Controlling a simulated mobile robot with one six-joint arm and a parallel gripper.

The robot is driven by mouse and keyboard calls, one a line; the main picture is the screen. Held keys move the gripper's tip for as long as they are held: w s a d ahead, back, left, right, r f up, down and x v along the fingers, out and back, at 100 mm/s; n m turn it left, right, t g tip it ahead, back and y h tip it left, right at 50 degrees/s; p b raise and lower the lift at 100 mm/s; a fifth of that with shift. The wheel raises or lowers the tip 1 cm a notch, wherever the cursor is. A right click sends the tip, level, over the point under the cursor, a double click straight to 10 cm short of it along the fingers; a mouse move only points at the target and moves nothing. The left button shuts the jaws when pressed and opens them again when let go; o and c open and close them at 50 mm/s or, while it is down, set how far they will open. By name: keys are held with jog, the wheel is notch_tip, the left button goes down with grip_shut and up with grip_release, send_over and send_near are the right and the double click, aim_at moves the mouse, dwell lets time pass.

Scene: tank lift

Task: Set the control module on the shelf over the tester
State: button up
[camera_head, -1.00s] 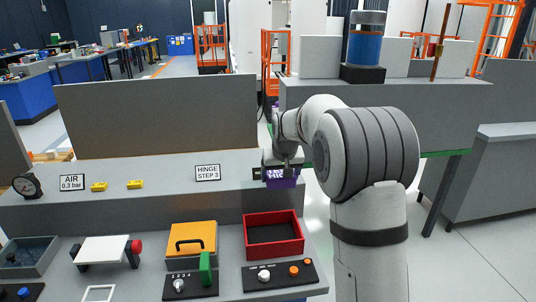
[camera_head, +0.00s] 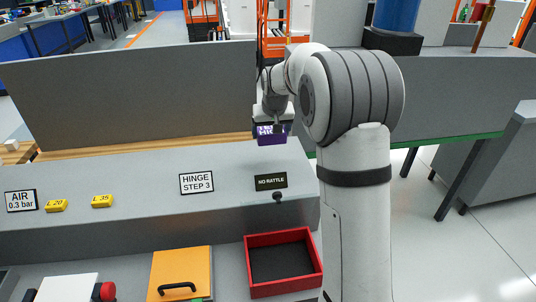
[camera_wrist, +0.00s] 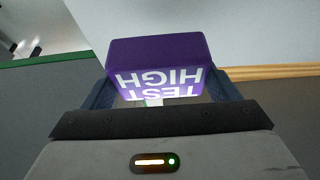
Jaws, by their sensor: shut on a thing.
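A purple block (camera_head: 271,140) with white lettering, which I take to be the control module, is in my gripper (camera_head: 273,121). In the wrist view the purple block (camera_wrist: 157,52) sits between the two dark fingers of my gripper (camera_wrist: 162,95), with "TEST HIGH" upside down on its lit face. The gripper is shut on it. In the head view it appears above the right back end of the long grey shelf (camera_head: 120,178); the gap to the shelf cannot be told. Which thing is the tester is not clear.
On the shelf stand signs "HINGE STEP 3" (camera_head: 197,183) and "NO RATTLE" (camera_head: 271,181), with a black knob (camera_head: 278,197) below the latter. Yellow tags (camera_head: 102,201) lie left. Below are an orange handled box (camera_head: 182,268) and a red tray (camera_head: 320,272). A grey panel (camera_head: 130,95) stands behind.

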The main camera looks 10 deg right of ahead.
aim_at(273, 141)
jog(key=f, duration=0.4)
jog(key=shift+d+f+p, duration=0.2)
jog(key=shift+f+p, duration=0.1)
jog(key=shift+f, duration=0.05)
jog(key=shift+s+a+f, duration=0.1)
jog(key=shift+f, duration=2.25)
jog(key=o, duration=1)
jog(key=shift+r, duration=0.1)
jog(key=shift+r+p, duration=0.2)
jog(key=shift+p, duration=0.1)
jog(key=b+v, duration=0.1)
jog(key=v, duration=0.9)
jog(key=shift+s+r, duration=0.1)
jog(key=shift+r, duration=0.2)
jog(key=shift+s+r, duration=0.5)
jog(key=shift+r, duration=0.1)
jog(key=shift+g, duration=0.8)
jog(key=s, duration=2.2)
jog(key=s+f, duration=0.1)
jog(key=s, duration=1)
jog(key=shift+s+f, duration=0.1)
